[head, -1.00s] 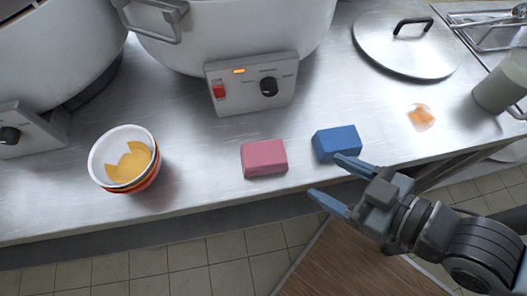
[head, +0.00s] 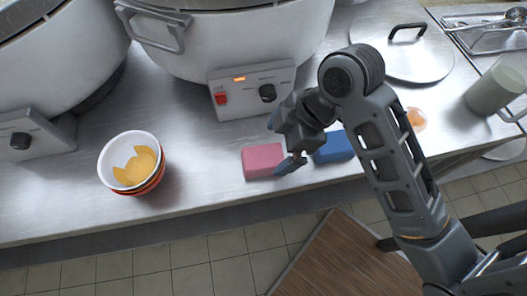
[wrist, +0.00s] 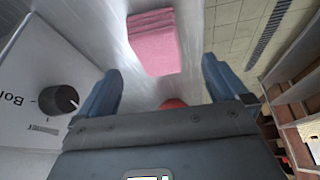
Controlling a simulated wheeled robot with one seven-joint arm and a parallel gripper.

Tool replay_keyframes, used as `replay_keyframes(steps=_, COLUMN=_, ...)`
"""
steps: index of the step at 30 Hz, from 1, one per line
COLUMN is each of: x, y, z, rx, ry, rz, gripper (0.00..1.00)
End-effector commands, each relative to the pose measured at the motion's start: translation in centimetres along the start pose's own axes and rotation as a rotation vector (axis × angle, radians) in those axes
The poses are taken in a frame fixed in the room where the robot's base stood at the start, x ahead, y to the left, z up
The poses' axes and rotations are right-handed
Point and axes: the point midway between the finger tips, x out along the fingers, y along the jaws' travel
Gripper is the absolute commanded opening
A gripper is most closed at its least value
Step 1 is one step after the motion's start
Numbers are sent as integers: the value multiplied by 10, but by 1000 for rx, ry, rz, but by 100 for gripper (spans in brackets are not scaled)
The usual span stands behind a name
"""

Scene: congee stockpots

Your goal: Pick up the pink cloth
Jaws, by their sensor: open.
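The pink cloth (head: 262,162) is a folded block lying on the steel counter in front of the middle cooker. It also shows in the wrist view (wrist: 154,42), ahead of my fingers and a little above the middle between them. My gripper (head: 281,147) is right beside the cloth in the head view, with its fingers pointing left. In the wrist view my gripper (wrist: 160,85) has its two blue fingers wide apart with nothing between them. A blue folded cloth (head: 334,147) lies to the right, partly hidden behind my gripper and arm.
The cooker with its control panel (head: 252,91) stands close behind the cloth, its knob (wrist: 59,99) near my left finger in the wrist view. Stacked bowls (head: 132,163) stand left. A lid (head: 402,52) and a grey-green mug (head: 495,89) are right. Bare counter (head: 205,160) lies between bowls and cloth.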

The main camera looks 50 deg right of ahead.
Motion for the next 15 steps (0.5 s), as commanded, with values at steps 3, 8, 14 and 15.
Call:
replay_keyframes(steps=3, x=-5, y=3, z=-3, rx=-37, ry=-11, rz=-35, gripper=100)
replay_keyframes(steps=8, x=4, y=2, z=-2, rx=-47, ry=-16, rz=-49, gripper=100)
replay_keyframes(steps=14, x=24, y=1, z=-3, rx=-46, ry=-17, rz=-48, gripper=100)
replay_keyframes(steps=15, x=28, y=2, z=-3, rx=-46, ry=-17, rz=-48, gripper=100)
